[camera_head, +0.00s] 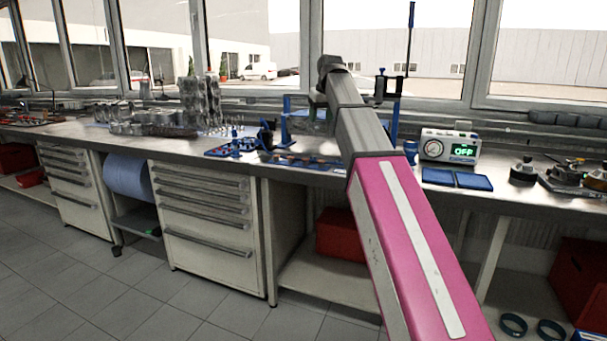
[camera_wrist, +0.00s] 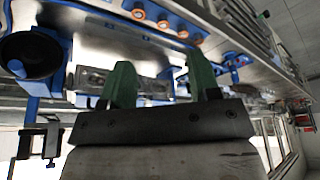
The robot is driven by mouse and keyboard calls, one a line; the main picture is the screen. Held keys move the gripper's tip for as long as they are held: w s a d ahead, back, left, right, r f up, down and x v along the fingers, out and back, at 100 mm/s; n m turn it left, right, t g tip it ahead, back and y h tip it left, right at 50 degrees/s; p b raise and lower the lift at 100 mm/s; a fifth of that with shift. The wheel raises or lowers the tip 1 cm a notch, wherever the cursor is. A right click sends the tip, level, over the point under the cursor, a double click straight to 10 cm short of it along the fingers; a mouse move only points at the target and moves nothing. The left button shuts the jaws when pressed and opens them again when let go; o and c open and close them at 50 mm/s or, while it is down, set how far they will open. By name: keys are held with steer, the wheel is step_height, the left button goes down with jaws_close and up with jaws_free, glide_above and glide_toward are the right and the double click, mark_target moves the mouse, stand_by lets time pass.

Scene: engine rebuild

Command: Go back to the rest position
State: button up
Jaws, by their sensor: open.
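My gripper (camera_wrist: 160,66) shows in the wrist view as two green fingers set well apart on a dark mount. It is open, and I see nothing held between the fingers. Beyond the fingers are a grey metal part (camera_wrist: 140,82) and blue fixture parts; whether the fingers touch them I cannot tell. In the head view my pink and grey arm reaches forward over the workbench (camera_head: 290,170), near a blue frame (camera_head: 393,122).
Metal engine parts (camera_head: 195,100) stand on the left of the bench. A gauge box (camera_head: 449,146) reading OFF and a blue tray (camera_head: 457,179) lie right of my arm. Drawer cabinets (camera_head: 207,220) are below. Floor at the front left is clear.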

steer(key=s+d+f+m+g, duration=0.1)
steer(key=s+d+f, duration=0.1)
steer(key=f, duration=0.9)
steer(key=s+d+f, duration=0.2)
steer(key=f, duration=0.9)
steer(key=s+d+f+m+g, duration=0.1)
steer(key=s+d+f, duration=0.2)
steer(key=f, duration=0.7)
steer(key=s+d+f+m+g, duration=0.1)
steer(key=s+d+f, duration=0.2)
steer(key=s+f, duration=0.6)
steer(key=s+d+f+m+h, duration=0.1)
steer(key=s+d+f, duration=0.1)
steer(key=s+f, duration=0.8)
step_height(320, 180, down, 6)
steer(key=shift+d+g, duration=0.4)
